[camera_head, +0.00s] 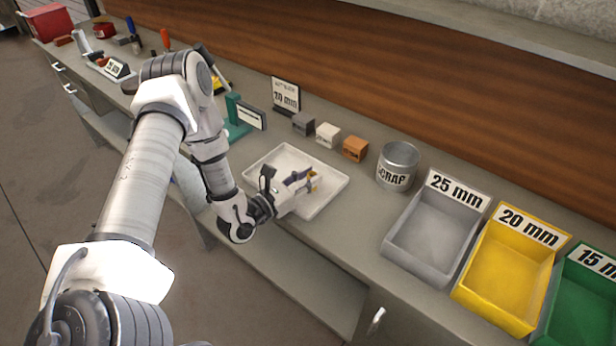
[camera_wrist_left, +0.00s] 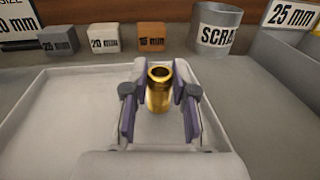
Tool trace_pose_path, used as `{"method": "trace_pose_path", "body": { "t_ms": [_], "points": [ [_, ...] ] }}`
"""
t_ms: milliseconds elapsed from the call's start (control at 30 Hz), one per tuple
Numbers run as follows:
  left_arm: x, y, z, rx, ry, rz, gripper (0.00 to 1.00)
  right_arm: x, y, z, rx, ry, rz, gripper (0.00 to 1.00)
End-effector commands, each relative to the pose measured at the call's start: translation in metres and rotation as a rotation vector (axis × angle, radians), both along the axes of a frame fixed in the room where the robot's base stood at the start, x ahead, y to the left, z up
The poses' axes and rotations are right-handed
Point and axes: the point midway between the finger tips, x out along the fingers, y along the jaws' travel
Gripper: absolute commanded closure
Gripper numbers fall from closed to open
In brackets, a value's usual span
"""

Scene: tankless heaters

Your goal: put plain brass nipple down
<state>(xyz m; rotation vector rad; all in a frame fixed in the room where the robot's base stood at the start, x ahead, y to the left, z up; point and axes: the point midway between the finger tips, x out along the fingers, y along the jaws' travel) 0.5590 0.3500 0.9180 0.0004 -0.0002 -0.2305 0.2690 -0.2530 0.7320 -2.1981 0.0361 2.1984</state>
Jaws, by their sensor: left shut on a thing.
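My left gripper (camera_head: 306,181) is over the white tray (camera_head: 331,198) on the bench. In the left wrist view the gripper (camera_wrist_left: 158,100) is shut on a plain brass nipple (camera_wrist_left: 158,92), a short gold tube standing upright with its open end up. The nipple is between the two purple-lined fingers, within the outline of the white tray (camera_wrist_left: 70,110). In the head view only a small gold bit of the nipple (camera_head: 314,178) shows. I cannot tell whether its lower end touches the tray floor. My right gripper is not in view.
Behind the tray stand grey, white and orange blocks (camera_head: 355,149) and a metal SCRAP can (camera_head: 398,166). To the right are a grey 25 mm bin (camera_head: 432,235), a yellow 20 mm bin (camera_head: 505,275) and a green 15 mm bin (camera_head: 580,300). A size sign (camera_head: 286,95) stands behind.

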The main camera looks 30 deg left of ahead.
Motion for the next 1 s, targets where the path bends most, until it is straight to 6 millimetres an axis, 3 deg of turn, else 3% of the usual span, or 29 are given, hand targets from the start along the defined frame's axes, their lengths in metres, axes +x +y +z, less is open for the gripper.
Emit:
{"method": "trace_pose_path", "body": {
  "t_ms": [400,433,500,900,1000],
  "points": [
    [0.0,0.0,-0.007,-0.001,-0.002,0.0,1.0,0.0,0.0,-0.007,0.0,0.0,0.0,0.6],
    [0.0,0.0,-0.007,-0.001,-0.002,0.0,0.7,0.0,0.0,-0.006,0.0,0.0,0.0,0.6],
    [0.0,0.0,-0.005,-0.001,-0.001,0.0,0.49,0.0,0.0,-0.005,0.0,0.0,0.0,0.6],
    [-0.001,0.001,0.002,-0.001,-0.001,0.0,0.49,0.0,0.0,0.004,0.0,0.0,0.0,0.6],
    [-0.019,0.007,-0.003,-0.005,0.002,0.005,0.49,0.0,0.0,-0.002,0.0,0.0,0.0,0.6]
  ]
}}
